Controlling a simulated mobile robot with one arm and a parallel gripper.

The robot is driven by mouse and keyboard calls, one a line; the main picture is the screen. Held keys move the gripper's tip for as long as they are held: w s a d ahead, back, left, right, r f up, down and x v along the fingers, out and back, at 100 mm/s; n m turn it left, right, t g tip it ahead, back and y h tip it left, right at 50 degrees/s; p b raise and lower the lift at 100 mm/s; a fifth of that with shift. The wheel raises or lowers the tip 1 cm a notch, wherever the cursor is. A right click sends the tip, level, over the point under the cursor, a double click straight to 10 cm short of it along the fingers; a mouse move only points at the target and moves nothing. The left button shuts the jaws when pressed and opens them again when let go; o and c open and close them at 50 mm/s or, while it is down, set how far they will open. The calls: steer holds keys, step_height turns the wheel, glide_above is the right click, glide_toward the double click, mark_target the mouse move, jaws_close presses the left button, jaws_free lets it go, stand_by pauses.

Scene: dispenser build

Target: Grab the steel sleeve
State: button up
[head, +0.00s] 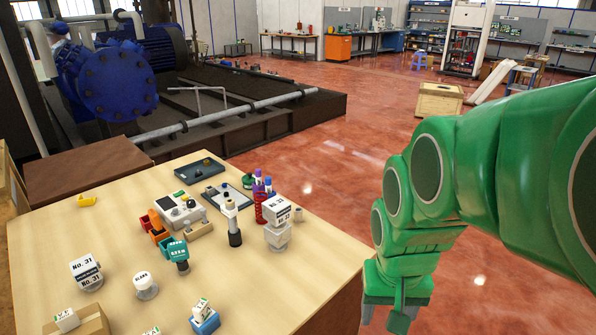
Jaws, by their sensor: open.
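No part is clearly recognisable as the steel sleeve. A slim upright piece with a pale grey upper part (231,212) and a dark lower part stands near the middle of the wooden table (250,295); I cannot tell whether it is the sleeve. My gripper (392,312) hangs at the end of my green arm, low on the right, beyond the table's right edge. It is open, well apart from every part on the table. Its fingertips are partly cut off by the bottom of the head view.
A white box marked No. 31 (276,209) stands right of the slim piece, another (86,271) at left. The front right is clear.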

steer(key=w+d+r+n+t+h, duration=0.1)
steer(key=w+d+r+t, duration=0.2)
steer(key=w, duration=1)
steer(key=w+d+r+n+t, duration=0.15)
steer(key=w+t, duration=0.25)
steer(key=w, duration=0.8)
steer(key=w+d+r+n+t+h, duration=0.1)
steer(key=w+d+t, duration=0.3)
steer(key=w, duration=0.9)
steer(key=n+g+y, duration=0.5)
steer(key=n+y, duration=0.4)
steer(key=y, duration=0.3)
glide_toward(301, 211)
steer(key=x, duration=0.3)
steer(key=shift+f, duration=0.3)
steer(key=shift+a+f, duration=0.1)
steer(key=shift+a, duration=0.15)
steer(key=shift+a+f, duration=0.15)
steer(key=shift+a, duration=0.05)
steer(key=shift+x, duration=1)
steer(key=shift+w+r+x, duration=0.15)
steer(key=shift+w+x, duration=0.05)
steer(key=shift+x, duration=1.1)
steer(key=shift+w+r+x, duration=0.15)
steer(key=shift+x, duration=1.1)
